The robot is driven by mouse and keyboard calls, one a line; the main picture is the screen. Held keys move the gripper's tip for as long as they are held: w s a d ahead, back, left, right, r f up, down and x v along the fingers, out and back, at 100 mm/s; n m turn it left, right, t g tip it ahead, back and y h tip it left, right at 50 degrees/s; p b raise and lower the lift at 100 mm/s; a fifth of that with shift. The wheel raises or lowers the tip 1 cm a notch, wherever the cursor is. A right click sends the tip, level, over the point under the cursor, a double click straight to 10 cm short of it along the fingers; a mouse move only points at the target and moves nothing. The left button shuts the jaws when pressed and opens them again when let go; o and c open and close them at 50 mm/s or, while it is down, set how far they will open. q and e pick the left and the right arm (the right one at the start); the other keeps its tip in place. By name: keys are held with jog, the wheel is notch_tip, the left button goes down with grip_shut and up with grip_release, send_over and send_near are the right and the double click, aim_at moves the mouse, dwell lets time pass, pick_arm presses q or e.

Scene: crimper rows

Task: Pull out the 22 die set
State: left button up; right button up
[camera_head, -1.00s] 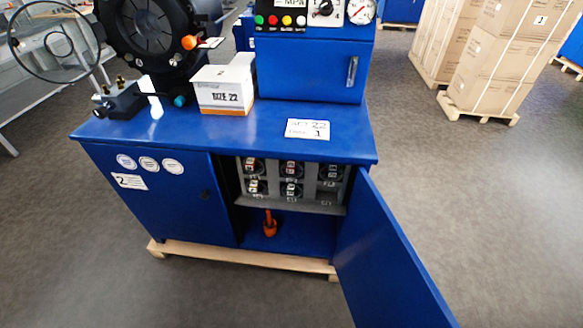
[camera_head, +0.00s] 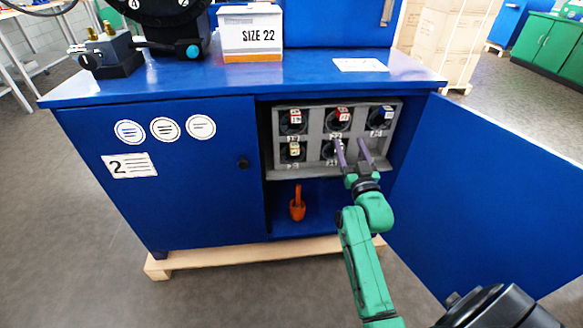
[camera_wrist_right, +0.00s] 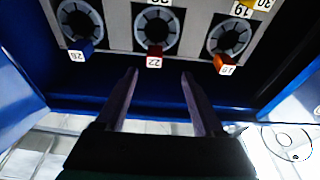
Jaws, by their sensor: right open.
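The 22 die set (camera_head: 338,119), with a red tag, sits in the top middle slot of the grey rack (camera_head: 272,150) inside the open cabinet. In the right wrist view the same die (camera_wrist_right: 156,28) is a dark segmented ring whose red tag reads 22. My right gripper (camera_head: 351,145) is in front of the rack, just below that die in the head view. In the right wrist view its two fingers (camera_wrist_right: 160,74) are apart, empty, and point toward the 22 die without visibly touching it. My left gripper is not in view.
The blue-tagged die (camera_head: 382,118) and the orange-tagged die (camera_head: 293,122) flank it. A yellow-tagged die (camera_head: 293,151) is below left. The open door (camera_head: 490,200) stands right of my arm. An orange tool (camera_head: 297,207) stands below the rack. A SIZE 22 box (camera_head: 250,35) is on top.

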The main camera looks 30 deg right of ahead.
aim_at(345, 117)
jog(key=b+x, duration=0.1)
jog(key=x, duration=0.6)
jog(key=r+b+x, duration=0.1)
jog(key=x, duration=0.3)
jog(key=shift+s+d+b, duration=0.2)
jog(key=shift+d+b, duration=0.1)
jog(key=shift+d, duration=0.1)
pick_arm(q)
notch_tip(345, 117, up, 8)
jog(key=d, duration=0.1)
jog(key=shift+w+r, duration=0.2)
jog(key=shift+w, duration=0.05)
pick_arm(e)
grip_shut()
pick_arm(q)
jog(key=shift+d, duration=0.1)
pick_arm(e)
jog(key=shift+f, duration=0.1)
jog(key=shift+r, duration=0.3)
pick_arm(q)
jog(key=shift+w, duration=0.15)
pick_arm(e)
jog(key=shift+s, duration=0.1)
